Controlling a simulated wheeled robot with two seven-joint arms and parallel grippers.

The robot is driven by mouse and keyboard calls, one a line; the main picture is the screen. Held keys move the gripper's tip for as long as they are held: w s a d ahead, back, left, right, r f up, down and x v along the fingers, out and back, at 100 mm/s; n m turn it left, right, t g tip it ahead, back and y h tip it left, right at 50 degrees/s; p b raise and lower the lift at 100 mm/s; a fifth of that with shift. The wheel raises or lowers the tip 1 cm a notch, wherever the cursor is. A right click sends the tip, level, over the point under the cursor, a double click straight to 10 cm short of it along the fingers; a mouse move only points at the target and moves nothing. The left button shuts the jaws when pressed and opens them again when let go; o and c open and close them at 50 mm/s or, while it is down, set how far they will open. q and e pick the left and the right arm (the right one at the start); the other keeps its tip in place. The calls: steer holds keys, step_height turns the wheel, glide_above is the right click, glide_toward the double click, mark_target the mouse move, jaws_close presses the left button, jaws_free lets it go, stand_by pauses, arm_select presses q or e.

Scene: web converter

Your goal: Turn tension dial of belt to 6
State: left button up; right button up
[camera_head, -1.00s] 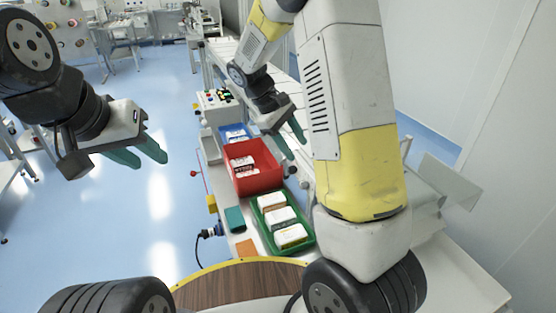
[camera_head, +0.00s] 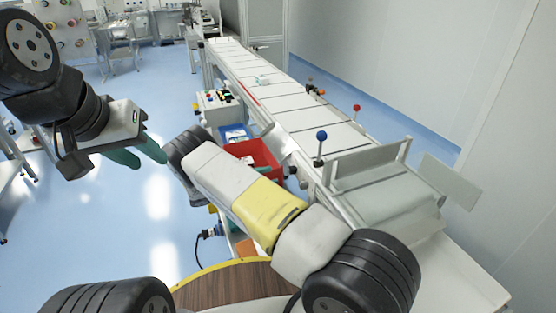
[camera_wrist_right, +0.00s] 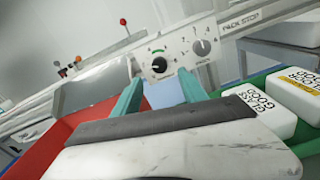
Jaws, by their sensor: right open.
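A panel (camera_wrist_right: 180,50) on the conveyor's side carries a black knob (camera_wrist_right: 158,64) below a green arc mark. To its right is a grey dial (camera_wrist_right: 201,47) with small marks around it, too small to read. I cannot tell which is the tension dial. My right gripper (camera_wrist_right: 160,77) is open, its teal fingers apart and pointing at the panel. The black knob appears between the fingertips, apparently apart from them. In the head view my right arm hides this gripper and the panel. My left gripper (camera_head: 145,155) is open and empty over the floor at left.
The conveyor (camera_head: 290,105) runs away toward the back, with a blue-knobbed lever (camera_head: 321,136) and a red-knobbed one (camera_head: 356,108). A red bin (camera_head: 262,155) sits beside it. In the wrist view, a green tray (camera_wrist_right: 262,80) with white packages (camera_wrist_right: 255,110) lies close on the right.

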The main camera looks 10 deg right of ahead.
mark_target(289, 170)
steer(key=shift+w+d, duration=0.25)
steer(key=shift+d, duration=1.05)
steer(key=shift+w+d, duration=0.3)
steer(key=shift+d, duration=0.95)
steer(key=shift+w+d, duration=0.25)
steer(key=shift+d, duration=1.05)
jaws_close()
